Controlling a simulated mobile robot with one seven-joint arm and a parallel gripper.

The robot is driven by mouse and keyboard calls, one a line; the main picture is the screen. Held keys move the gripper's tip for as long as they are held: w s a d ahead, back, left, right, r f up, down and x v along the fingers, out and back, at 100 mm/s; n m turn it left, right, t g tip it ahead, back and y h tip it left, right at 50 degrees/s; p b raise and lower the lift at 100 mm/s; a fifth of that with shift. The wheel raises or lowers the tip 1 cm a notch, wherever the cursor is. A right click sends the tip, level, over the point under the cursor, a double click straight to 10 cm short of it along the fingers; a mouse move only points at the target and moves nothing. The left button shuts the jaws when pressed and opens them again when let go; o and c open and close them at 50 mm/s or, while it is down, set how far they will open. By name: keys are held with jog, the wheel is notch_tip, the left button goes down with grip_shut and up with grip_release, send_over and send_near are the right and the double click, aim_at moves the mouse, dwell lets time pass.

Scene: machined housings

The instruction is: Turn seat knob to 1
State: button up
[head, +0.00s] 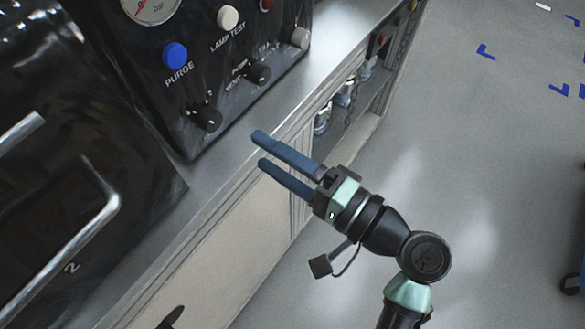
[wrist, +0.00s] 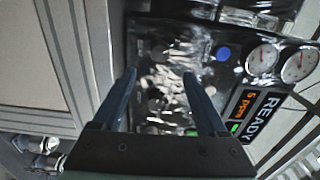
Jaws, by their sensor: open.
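In the head view a black control panel (head: 150,75) carries a black knob (head: 208,118) near its lower edge, with small marks beside it that I cannot fully read. A second black knob (head: 258,73) sits further right by a small two-line label. I cannot read which knob is the seat knob. My gripper (head: 262,150) is open and empty, its two blue fingers apart in front of the panel, right of and below the first knob, not touching it. In the wrist view the open fingers (wrist: 158,75) point at the panel, where glare hides the knobs between them.
A blue purge button (head: 175,56) and a white lamp test button (head: 228,17) sit above the knobs. A metal ledge (head: 190,175) runs below the panel. Bent metal handles (head: 100,215) stand at left. The wrist view shows gauges (wrist: 262,58) and a READY display (wrist: 262,112).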

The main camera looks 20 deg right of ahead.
jog(key=shift+v, duration=1.8)
